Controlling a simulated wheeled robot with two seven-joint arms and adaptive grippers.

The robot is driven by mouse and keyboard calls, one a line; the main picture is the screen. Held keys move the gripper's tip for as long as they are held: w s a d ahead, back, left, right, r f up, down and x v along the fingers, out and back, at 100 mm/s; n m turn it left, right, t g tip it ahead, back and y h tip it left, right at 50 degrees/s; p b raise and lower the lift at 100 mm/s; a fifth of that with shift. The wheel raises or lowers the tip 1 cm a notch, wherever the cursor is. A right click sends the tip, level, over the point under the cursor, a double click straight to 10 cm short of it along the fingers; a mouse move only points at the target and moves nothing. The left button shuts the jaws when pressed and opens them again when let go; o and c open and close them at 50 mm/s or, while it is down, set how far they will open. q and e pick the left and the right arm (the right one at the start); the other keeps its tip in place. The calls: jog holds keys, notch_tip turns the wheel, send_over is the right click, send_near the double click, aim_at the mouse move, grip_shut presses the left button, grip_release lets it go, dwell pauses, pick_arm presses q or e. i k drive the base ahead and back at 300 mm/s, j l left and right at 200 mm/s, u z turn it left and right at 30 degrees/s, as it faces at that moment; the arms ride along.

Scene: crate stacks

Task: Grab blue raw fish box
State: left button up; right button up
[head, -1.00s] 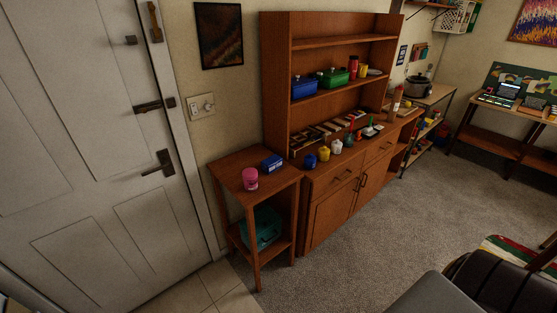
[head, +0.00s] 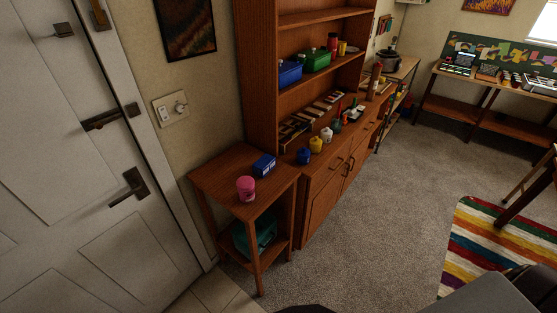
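A small blue box (head: 264,166) lies on top of the small wooden side table (head: 222,177), behind a pink canister (head: 245,188). A larger blue container (head: 290,73) stands on the hutch shelf, left of a green container (head: 317,60). No label can be read on either blue thing, so I cannot tell which one is the raw fish box. Neither of my grippers shows in the head view.
A white door (head: 75,170) is at the left. The wooden hutch (head: 322,192) stands right of the side table, with small jars on its counter. A teal bin (head: 262,230) sits on the table's lower shelf. Carpet (head: 385,215) is clear up to a striped rug (head: 480,245).

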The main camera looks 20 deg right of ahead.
aim_at(266, 165)
jog(key=i+j+z, duration=0.5)
jog(key=j, duration=0.2)
jog(key=i+j+z, duration=0.3)
jog(key=k+j, duration=0.05)
jog(key=j, duration=0.05)
